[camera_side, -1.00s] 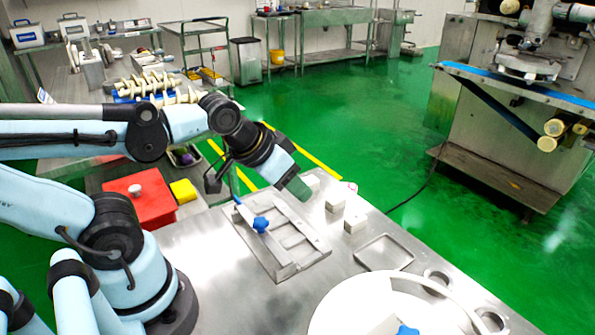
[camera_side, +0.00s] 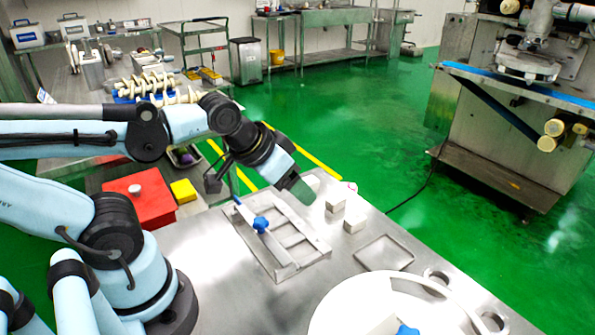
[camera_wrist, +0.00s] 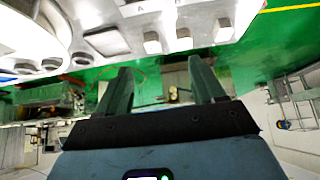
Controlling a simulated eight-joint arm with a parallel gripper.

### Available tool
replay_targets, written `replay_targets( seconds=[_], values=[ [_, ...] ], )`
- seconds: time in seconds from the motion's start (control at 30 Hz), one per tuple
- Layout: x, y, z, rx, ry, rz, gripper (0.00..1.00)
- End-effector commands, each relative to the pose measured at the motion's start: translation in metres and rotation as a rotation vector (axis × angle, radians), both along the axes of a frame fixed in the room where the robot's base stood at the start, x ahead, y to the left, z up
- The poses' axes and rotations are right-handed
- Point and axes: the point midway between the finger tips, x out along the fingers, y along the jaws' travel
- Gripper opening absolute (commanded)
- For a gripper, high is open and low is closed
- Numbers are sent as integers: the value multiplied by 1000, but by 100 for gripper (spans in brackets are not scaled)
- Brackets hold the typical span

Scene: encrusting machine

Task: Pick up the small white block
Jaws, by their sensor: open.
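Three small white blocks stand in a row on the steel table: a near one (camera_side: 354,222), a middle one (camera_side: 335,203) and a far one (camera_side: 312,182) partly behind my gripper. In the wrist view they show along the top as a left block (camera_wrist: 152,43), a middle block (camera_wrist: 184,39) and a right block (camera_wrist: 224,31). My gripper (camera_side: 303,191) is above the table, left of the middle block in the side view. In the wrist view my gripper (camera_wrist: 159,68) has its two fingers wide apart with nothing between them.
A metal frame with a blue knob (camera_side: 261,224) lies left of the blocks. A shallow steel tray (camera_side: 384,254) and a large white round vessel (camera_side: 345,300) are nearer the camera. A red box (camera_side: 150,205) and yellow block (camera_side: 183,190) sit left. Green floor lies beyond the table edge.

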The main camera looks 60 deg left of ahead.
Motion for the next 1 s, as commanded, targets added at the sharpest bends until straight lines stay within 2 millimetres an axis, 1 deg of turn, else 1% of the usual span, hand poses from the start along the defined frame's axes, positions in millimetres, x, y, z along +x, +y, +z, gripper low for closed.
replay_targets(
  seconds=[0.17,0.27,0.43,0.63,0.83,1.0],
  values=[
    [3,1,3,0,13,3,68],
    [12,3,10,1,49,8,68],
    [39,10,24,2,151,23,68],
    [74,21,30,1,280,40,68],
    [111,33,24,-6,409,56,68],
    [139,44,11,-14,514,68,68]
  ],
)
